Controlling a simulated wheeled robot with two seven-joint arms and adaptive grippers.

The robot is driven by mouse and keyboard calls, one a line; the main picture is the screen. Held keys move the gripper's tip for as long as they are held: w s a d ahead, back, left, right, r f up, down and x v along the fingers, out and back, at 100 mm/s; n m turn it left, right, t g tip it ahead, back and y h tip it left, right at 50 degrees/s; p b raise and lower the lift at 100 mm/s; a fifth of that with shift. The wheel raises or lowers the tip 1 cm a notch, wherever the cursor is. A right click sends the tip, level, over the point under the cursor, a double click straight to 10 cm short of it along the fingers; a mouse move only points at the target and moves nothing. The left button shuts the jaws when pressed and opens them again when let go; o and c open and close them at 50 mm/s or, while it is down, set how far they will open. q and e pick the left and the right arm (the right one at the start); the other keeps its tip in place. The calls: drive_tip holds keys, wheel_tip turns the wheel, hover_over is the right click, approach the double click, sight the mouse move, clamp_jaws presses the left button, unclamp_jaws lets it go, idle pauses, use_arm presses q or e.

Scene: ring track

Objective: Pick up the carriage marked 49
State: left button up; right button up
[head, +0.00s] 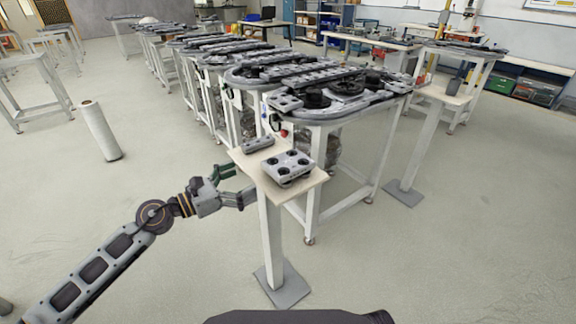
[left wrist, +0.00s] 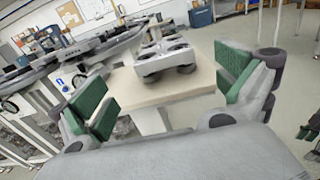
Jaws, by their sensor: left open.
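A grey carriage (head: 288,163) with several dark round wheels or cups sits on the small wooden top of a post stand (head: 310,183). No number can be read on it. In the left wrist view the carriage (left wrist: 152,65) lies ahead, between the green finger pads but beyond them, on the pale top (left wrist: 190,88). My left gripper (head: 236,184) is open and empty, just left of the stand top, apart from the carriage.
A long ring track (head: 318,75) on white-legged tables runs behind the stand. Another post stand (head: 440,95) is at right. A white roll (head: 100,132) stands on the floor at left. Floor around the left arm is clear.

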sight(282, 164)
use_arm(q)
drive_tip(key=shift+p+x, duration=0.6)
drive_tip(key=shift+x, duration=3.25)
drive_tip(key=shift+d, duration=0.1)
use_arm(e)
drive_tip(key=shift+d+f, duration=0.25)
drive_tip(key=shift+f, duration=0.85)
drive_tip(key=shift+s, duration=0.15)
use_arm(q)
drive_tip(key=shift+f+x, duration=0.25)
drive_tip(key=shift+x, duration=0.75)
drive_tip(key=shift+f+x, duration=0.2)
drive_tip(key=shift+x, duration=0.85)
drive_tip(key=shift+w+d, duration=0.3)
drive_tip(key=shift+d, duration=0.2)
use_arm(e)
drive_tip(key=shift+s+r, duration=0.15)
drive_tip(key=shift+w+r, duration=0.15)
drive_tip(key=shift+w, duration=0.2)
